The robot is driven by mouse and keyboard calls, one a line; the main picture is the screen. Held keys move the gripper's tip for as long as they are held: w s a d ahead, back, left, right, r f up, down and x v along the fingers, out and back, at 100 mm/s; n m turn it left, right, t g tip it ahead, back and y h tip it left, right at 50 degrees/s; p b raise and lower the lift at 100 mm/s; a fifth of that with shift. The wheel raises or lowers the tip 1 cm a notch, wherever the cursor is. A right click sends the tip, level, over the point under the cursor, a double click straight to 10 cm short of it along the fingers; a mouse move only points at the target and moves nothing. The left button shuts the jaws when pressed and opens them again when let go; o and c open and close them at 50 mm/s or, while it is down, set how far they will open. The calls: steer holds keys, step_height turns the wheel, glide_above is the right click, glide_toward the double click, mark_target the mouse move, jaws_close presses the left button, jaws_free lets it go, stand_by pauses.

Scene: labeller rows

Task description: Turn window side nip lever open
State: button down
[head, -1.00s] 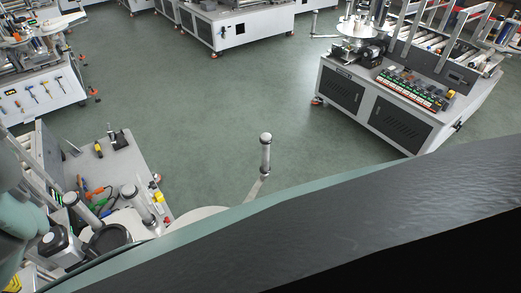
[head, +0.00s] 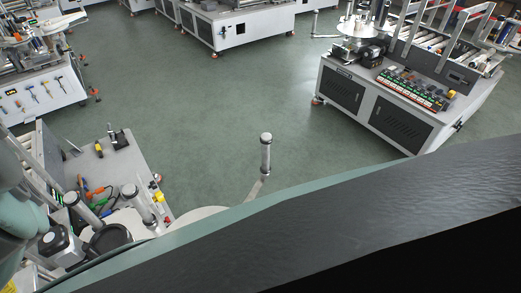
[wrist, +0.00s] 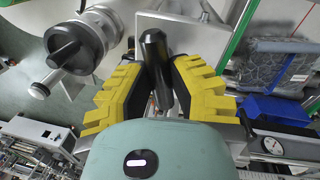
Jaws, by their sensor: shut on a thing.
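A black rounded lever handle (wrist: 153,48) stands between the yellow ribbed fingers of my gripper (wrist: 160,74) in the wrist view. My gripper is shut on this handle, which leans slightly and reaches past the fingertips. A light metal plate (wrist: 200,38) lies behind it. The lever's pivot and foot are hidden or hard to make out. In the head view my gripper and the lever are not visible.
A silver cylinder with a black knob (wrist: 66,50) is close on the left in the wrist view. A round gauge (wrist: 270,145) is at lower right, near a blue part (wrist: 272,108). In the head view, open green floor (head: 215,100) lies between machines.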

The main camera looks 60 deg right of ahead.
steer(key=shift+w+d, duration=0.1)
steer(key=n, duration=0.2)
steer(key=shift+n+t, duration=0.3)
steer(key=n+b, duration=0.2)
steer(key=n, duration=0.1)
steer(key=shift+d+f, duration=0.1)
steer(key=shift+f, duration=0.05)
steer(key=n, duration=0.2)
steer(key=n+b, duration=0.1)
steer(key=n, duration=0.2)
steer(key=shift+t+y, duration=0.3)
steer(key=shift+t, duration=0.1)
steer(key=shift+n, duration=0.3)
steer(key=c, duration=0.8)
jaws_free()
steer(key=shift+c, duration=0.2)
